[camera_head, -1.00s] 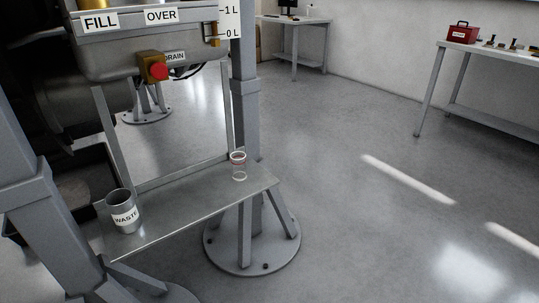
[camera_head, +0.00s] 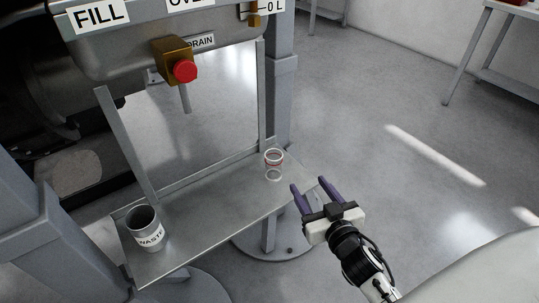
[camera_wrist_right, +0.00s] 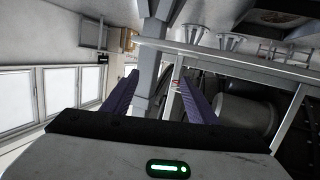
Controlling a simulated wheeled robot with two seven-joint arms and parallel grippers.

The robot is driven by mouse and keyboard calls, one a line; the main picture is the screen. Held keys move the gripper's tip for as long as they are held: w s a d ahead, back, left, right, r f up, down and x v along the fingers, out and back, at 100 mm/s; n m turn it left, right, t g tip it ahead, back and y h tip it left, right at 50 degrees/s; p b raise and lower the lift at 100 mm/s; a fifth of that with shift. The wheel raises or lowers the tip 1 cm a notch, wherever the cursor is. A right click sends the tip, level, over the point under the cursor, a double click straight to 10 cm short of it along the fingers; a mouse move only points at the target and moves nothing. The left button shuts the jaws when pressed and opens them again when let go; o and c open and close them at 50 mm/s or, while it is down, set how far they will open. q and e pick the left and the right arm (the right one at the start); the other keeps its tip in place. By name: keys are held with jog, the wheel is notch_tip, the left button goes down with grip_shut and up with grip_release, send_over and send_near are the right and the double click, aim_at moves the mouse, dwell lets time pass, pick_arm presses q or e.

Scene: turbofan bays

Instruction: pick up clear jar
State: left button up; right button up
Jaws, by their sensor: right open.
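The clear jar (camera_head: 274,165) stands upright near the right end of the metal shelf (camera_head: 205,205) in the head view. It is see-through, with reddish marks near its upper part. My right gripper (camera_head: 309,191) is open and empty, just right of the jar and apart from it, with its two purple fingers pointing toward the shelf's right end. In the right wrist view, the open fingers of the right gripper (camera_wrist_right: 160,95) frame a grey post, and a small red spot shows by the right finger. My left gripper is not in view.
A grey waste cup (camera_head: 146,230) stands at the left end of the shelf. Above hangs a drain valve with a red button (camera_head: 185,71). A grey post (camera_head: 282,100) rises behind the jar. Open floor lies to the right, with a workbench (camera_head: 490,60) at the far right.

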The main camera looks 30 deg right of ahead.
aim_at(278, 163)
jog(key=w+a+t+y, duration=0.1)
jog(key=w, duration=0.1)
jog(key=w+r+n+y, duration=0.1)
jog(key=w, duration=0.2)
jog(key=w+a+n+t+y, duration=0.1)
jog(key=w, duration=0.2)
jog(key=shift+a+r+t+y, duration=0.15)
jog(key=shift+a+t+y, duration=0.15)
jog(key=w, duration=0.2)
jog(key=w+a+b, duration=0.1)
jog(key=w, duration=0.2)
jog(key=shift+r, duration=0.2)
jog(key=c, duration=1)
